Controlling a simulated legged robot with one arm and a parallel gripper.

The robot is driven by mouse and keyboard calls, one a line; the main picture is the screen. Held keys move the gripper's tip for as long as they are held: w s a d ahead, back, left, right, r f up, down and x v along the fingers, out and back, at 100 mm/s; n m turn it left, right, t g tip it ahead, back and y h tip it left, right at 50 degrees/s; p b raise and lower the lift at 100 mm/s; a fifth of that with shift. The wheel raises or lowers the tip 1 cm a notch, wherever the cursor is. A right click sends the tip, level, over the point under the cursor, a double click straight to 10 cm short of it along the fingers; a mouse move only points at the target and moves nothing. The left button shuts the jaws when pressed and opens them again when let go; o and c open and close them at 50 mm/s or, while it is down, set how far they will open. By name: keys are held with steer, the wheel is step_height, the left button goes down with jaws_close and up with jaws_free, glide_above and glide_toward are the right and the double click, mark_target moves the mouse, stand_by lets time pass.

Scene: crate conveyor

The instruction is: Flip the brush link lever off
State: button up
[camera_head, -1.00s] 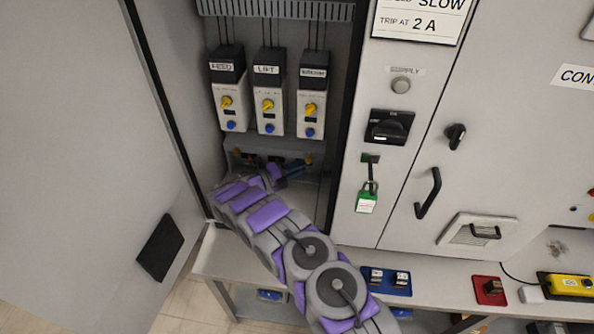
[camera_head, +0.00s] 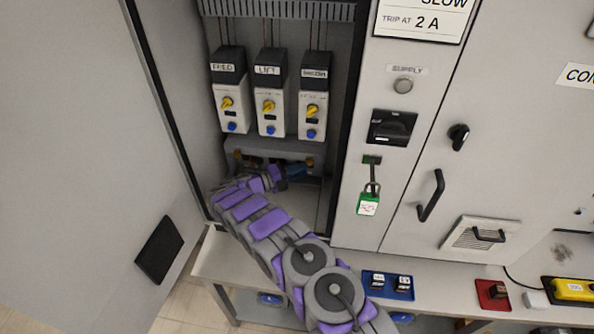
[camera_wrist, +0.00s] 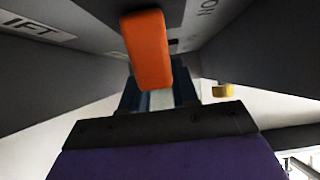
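An orange lever (camera_wrist: 147,50) hangs large in the wrist view, in front of my gripper's dark blue fingers (camera_wrist: 160,98), with a pale strip between them. I cannot tell whether they touch the lever or how wide they are apart. In the head view my gripper (camera_head: 298,170) is inside the open cabinet, just under a grey ledge (camera_head: 270,150) below the three white units. The lever in front of my gripper cannot be made out there; my arm and the ledge hide much of that spot.
Three units with yellow knobs, one (camera_head: 268,105) in the middle, hang above. A label ending "IFT" (camera_wrist: 38,28) and a yellow piece (camera_wrist: 222,90) show in the wrist view. The open cabinet door (camera_head: 80,130) is left; a green padlock tag (camera_head: 368,204) hangs right.

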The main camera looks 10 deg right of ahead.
steer(key=shift+o, duration=1.2)
steer(key=shift+r, duration=0.1)
steer(key=shift+a+r+t+p, duration=0.15)
steer(key=shift+r+t+p, duration=0.05)
steer(key=shift+t+p, duration=0.1)
steer(key=shift+n, duration=0.3)
